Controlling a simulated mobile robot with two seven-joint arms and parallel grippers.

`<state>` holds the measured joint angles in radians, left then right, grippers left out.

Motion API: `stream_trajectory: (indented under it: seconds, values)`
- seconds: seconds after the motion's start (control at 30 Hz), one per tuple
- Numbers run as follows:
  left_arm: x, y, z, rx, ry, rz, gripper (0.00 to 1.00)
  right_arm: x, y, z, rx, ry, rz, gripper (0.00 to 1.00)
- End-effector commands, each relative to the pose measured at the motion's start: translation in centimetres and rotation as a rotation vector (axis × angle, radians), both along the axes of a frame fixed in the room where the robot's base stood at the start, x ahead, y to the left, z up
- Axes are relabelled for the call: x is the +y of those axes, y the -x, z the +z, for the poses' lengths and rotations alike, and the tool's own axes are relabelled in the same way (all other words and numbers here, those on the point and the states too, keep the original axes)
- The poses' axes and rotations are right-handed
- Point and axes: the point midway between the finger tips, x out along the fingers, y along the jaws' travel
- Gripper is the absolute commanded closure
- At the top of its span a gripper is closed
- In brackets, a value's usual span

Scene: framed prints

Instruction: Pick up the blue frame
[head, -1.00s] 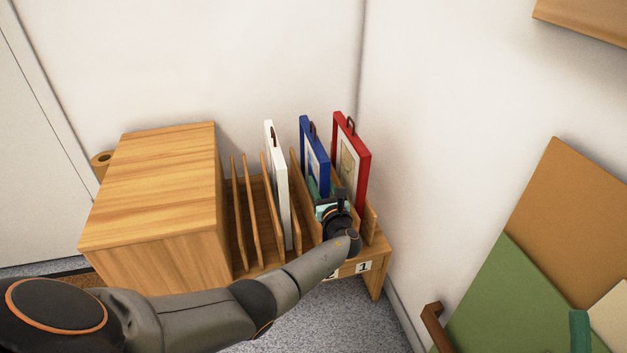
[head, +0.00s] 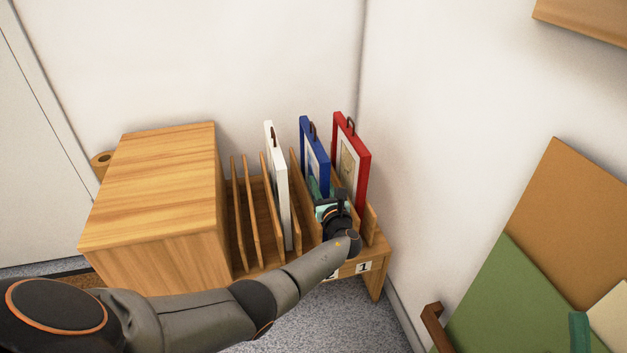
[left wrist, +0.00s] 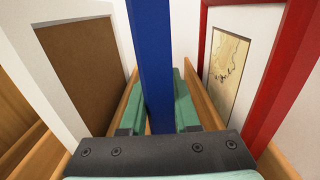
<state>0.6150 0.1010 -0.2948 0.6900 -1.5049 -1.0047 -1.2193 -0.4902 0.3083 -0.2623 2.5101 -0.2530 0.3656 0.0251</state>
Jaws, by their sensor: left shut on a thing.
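The blue frame (head: 314,158) stands upright in a slot of the wooden rack, between the white frame and the red frame. My left gripper (head: 325,196) reaches in at its near edge. In the left wrist view the blue frame (left wrist: 151,60) runs between the two green fingers of the left gripper (left wrist: 158,108), which is shut on it. The frame's lower part is hidden by my gripper. My right gripper is not in view.
The white frame (head: 277,180) stands to the left and the red frame (head: 361,165) to the right, both close by. The rack (head: 258,262) has thin wooden dividers. A wooden cabinet (head: 155,190) stands left of it. Walls close in behind and to the right.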

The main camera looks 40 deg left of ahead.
Motion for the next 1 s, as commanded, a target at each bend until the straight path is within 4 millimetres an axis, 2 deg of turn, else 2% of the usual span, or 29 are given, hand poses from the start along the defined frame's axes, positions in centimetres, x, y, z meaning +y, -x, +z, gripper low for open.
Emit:
stream_trajectory:
  seconds: [0.67, 0.87, 1.0]
  values:
    - [0.0, -0.1, 0.5, -0.004, -0.002, -0.001, 1.00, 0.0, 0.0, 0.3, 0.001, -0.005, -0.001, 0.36]
    - [0.0, -0.1, 2.1, -0.006, -0.003, 0.000, 1.00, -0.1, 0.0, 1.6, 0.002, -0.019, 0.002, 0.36]
    - [0.0, -0.1, 4.0, -0.007, -0.003, -0.001, 1.00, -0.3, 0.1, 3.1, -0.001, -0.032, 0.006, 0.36]
